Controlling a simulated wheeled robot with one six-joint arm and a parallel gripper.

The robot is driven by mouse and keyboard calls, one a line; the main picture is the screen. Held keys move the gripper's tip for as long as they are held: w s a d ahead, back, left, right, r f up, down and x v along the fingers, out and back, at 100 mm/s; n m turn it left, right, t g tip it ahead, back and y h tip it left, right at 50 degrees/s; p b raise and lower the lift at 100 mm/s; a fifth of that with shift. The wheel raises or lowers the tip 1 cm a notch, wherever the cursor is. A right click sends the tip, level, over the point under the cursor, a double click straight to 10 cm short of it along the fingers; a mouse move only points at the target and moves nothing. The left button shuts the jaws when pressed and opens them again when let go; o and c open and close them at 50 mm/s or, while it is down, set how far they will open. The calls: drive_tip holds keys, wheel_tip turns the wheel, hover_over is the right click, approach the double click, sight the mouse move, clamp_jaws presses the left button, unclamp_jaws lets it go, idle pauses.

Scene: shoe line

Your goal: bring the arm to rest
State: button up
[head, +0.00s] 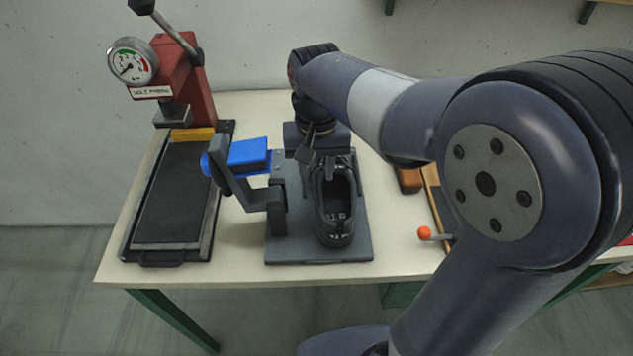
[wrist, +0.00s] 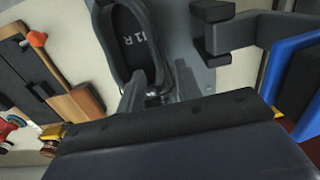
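A black shoe (head: 335,205) sits on a dark grey fixture (head: 318,250) on the table, its opening facing up. In the wrist view the shoe (wrist: 128,45) shows a dark insole marked "11 R". My gripper (head: 310,152) points down at the far end of the shoe, close to it. In the wrist view two grey fingers of my gripper (wrist: 158,88) stand apart, with the shoe's end between and below them. They look open, though contact is partly hidden by the gripper body.
A fixture arm with a blue pad (head: 248,152) stands just left of the shoe. A red press with a gauge (head: 132,60) and a black tray (head: 175,205) are at the left. An orange-knobbed lever (head: 424,233) and a brown block (head: 410,180) lie right, partly behind my arm.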

sight(317, 192)
drive_tip(key=shift+r, duration=0.45)
drive_tip(key=shift+f, duration=0.15)
wheel_tip(317, 192, down, 11)
drive_tip(key=shift+r, duration=0.5)
drive_tip(key=shift+f, duration=0.1)
